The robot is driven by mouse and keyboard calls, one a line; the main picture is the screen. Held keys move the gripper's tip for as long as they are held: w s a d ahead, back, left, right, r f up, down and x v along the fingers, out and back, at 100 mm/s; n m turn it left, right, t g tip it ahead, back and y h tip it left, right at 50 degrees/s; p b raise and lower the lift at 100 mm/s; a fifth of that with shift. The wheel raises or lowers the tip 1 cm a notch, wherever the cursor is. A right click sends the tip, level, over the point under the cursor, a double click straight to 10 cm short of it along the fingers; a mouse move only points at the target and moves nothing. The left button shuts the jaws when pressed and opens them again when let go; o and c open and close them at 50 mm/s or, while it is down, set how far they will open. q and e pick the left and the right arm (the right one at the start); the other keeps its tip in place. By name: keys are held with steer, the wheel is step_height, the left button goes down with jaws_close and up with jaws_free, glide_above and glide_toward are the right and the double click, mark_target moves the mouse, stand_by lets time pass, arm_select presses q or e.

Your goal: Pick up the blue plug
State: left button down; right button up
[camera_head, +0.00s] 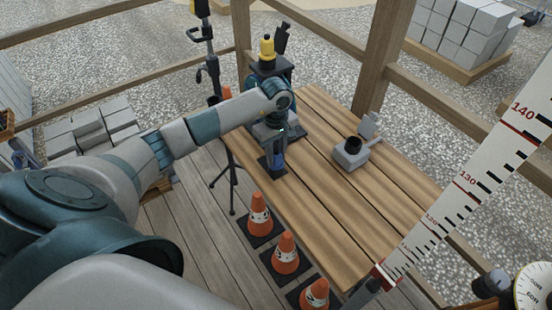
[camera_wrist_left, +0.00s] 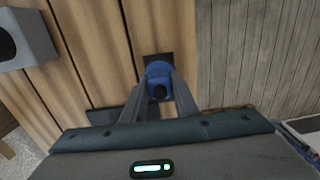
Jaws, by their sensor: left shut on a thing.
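The blue plug (camera_wrist_left: 158,72) is between the two fingers of my left gripper (camera_wrist_left: 160,88) in the left wrist view. The fingers are shut on it from both sides. A dark hole shows in its near face. A black square pad (camera_wrist_left: 152,60) is seen behind it on the table. In the head view my left gripper (camera_head: 279,160) points down at the table's left edge, over the dark pad (camera_head: 266,166). There the plug is mostly hidden by the fingers. I cannot tell whether the plug touches the pad. My right gripper is not in view.
The wooden table (camera_head: 325,205) has free planks in its middle and front. A grey box with a black round opening (camera_head: 352,151) stands to the right. A teal and yellow instrument (camera_head: 267,50) stands behind my gripper. Orange cones (camera_head: 286,254) line the table's left side.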

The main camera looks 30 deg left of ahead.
arm_select(q)
steer(key=shift+r, duration=0.1)
steer(key=shift+r+b, duration=0.25)
steer(key=shift+b, duration=0.1)
step_height(320, 180, up, 3)
steer(key=shift+r+b, duration=0.1)
steer(key=shift+b, duration=0.95)
steer(key=d+r+b, duration=0.4)
steer(key=d+r, duration=0.3)
steer(key=d, duration=0.4)
steer(key=shift+s+d, duration=0.25)
steer(key=shift+d, duration=0.1)
